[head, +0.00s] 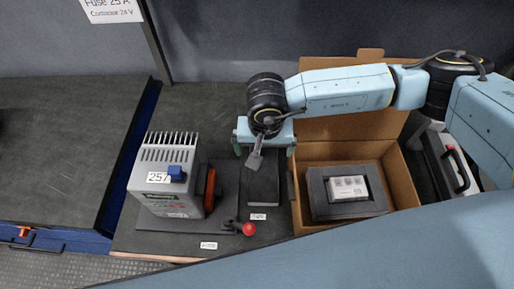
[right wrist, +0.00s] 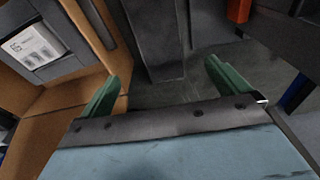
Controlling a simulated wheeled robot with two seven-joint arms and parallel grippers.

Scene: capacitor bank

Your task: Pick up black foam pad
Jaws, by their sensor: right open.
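A dark block (head: 262,184), which looks like the black foam pad, lies on the dark bench top between the grey unit and the cardboard box. It also shows in the right wrist view (right wrist: 158,42), ahead of the fingers and in line with the gap between them. My right gripper (head: 264,150) is open over the far end of this pad, with its green fingers spread wider than the pad. In the right wrist view the gripper (right wrist: 161,74) holds nothing. Whether the fingertips are level with the pad is unclear. My left gripper is out of view.
The open cardboard box (head: 408,180) holds a dark foam tray (head: 320,203) with a white-labelled item (head: 348,188). The grey finned unit (head: 165,172), marked 257, stands left, with a red-knobbed lever (head: 249,229) in front. A grey case (head: 447,165) is at right.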

